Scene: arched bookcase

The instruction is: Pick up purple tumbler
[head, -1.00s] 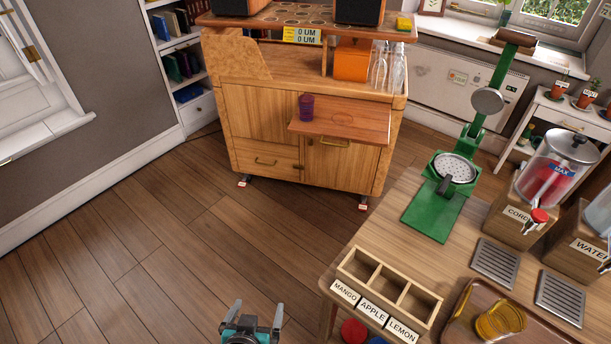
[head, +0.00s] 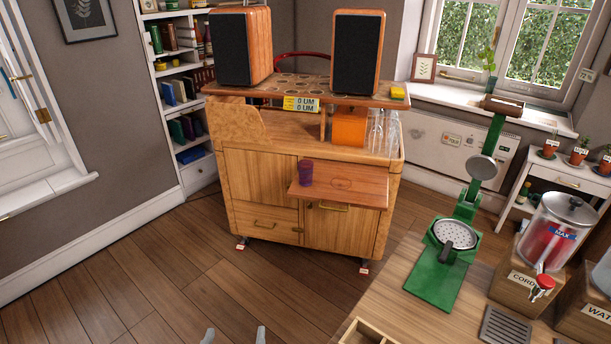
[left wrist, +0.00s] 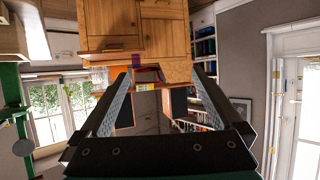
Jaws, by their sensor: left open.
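The purple tumbler (head: 306,173) stands upright on the pull-out shelf (head: 340,190) of the wooden cabinet, near the shelf's left end. My left gripper (head: 235,336) shows only its fingertips at the bottom edge of the head view. It is open and empty, well short of the cabinet and apart from the tumbler. In the left wrist view the open fingers of the left gripper (left wrist: 148,84) frame the cabinet, which appears upside down. A small purple patch between them, seemingly the tumbler (left wrist: 136,60), shows there too. My right gripper is not in view.
Two speakers (head: 240,47) stand on the cabinet's top board. An orange box (head: 350,126) and clear glasses (head: 383,133) are right of the tumbler, further back. A table with a green press (head: 450,245) and a drink dispenser (head: 553,235) is at right. The floor before the cabinet is clear.

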